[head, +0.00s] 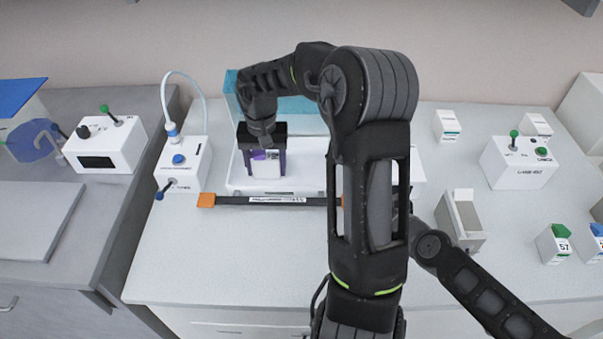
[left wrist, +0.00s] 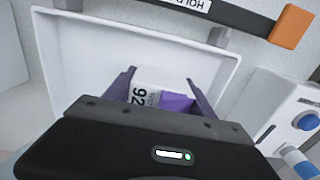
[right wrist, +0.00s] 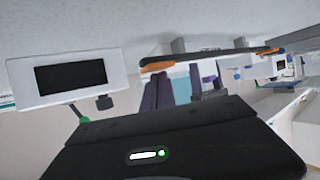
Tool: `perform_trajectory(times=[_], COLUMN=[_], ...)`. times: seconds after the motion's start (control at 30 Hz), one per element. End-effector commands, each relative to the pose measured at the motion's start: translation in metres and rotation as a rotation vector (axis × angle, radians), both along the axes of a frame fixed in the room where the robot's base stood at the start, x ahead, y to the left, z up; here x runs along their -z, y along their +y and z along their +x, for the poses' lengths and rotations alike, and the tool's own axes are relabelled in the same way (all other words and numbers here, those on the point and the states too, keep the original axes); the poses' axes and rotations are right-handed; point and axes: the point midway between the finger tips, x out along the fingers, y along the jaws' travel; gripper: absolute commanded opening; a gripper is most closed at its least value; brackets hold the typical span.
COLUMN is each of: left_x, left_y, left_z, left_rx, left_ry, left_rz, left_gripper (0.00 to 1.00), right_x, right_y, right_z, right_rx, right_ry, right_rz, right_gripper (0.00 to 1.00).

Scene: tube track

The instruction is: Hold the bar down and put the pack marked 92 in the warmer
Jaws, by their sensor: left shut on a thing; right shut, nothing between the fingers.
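The pack marked 92 (head: 266,166), white with a purple patch, is between the fingers of my left gripper (head: 264,158). The left wrist view shows the pack (left wrist: 150,92) inside the outline of the white tray of the warmer (left wrist: 75,60); whether it touches the floor is unclear. The teal lid (head: 296,112) stands raised behind. The black bar (head: 240,201) with orange ends crosses the tray's front. My right gripper (right wrist: 160,92) is shut and empty, with its fingers near an orange part of the bar (right wrist: 215,58); contact is unclear. My left arm hides it in the head view.
A white box with a blue button (head: 180,165) stands left of the tray, and a box with a dark screen (head: 105,148) is further left. At right are a grey holder (head: 462,222), a box with a green button (head: 518,163) and a pack marked 57 (head: 553,245). The front counter is clear.

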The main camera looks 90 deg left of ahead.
Motion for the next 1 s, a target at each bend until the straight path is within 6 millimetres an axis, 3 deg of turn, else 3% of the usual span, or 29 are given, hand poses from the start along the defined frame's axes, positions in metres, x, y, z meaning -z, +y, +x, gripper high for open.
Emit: perform_trajectory(times=[0.27, 0.3, 0.6, 1.0], left_x=[0.0011, 0.0011, 0.0011, 0.0013], left_y=[-0.0001, -0.0001, -0.0001, -0.0002], left_z=[0.0000, 0.0000, 0.0000, 0.0001], left_rx=[0.000, 0.000, 0.001, 0.001], left_ry=[0.000, 0.000, 0.000, 0.000], left_rz=[0.000, 0.000, -0.001, -0.001], left_gripper=[0.21, 0.65, 0.89, 0.89], right_x=[0.0016, 0.0016, 0.0016, 0.0017], right_y=[-0.0005, -0.0005, -0.0005, -0.0006], right_z=[-0.0002, -0.0002, -0.0002, -0.0002], right_rx=[-0.001, -0.001, -0.001, -0.001], right_ry=[0.000, -0.001, -0.001, -0.001], right_rz=[-0.002, -0.003, -0.003, -0.003], right_gripper=[0.00, 0.00, 0.00, 0.00])
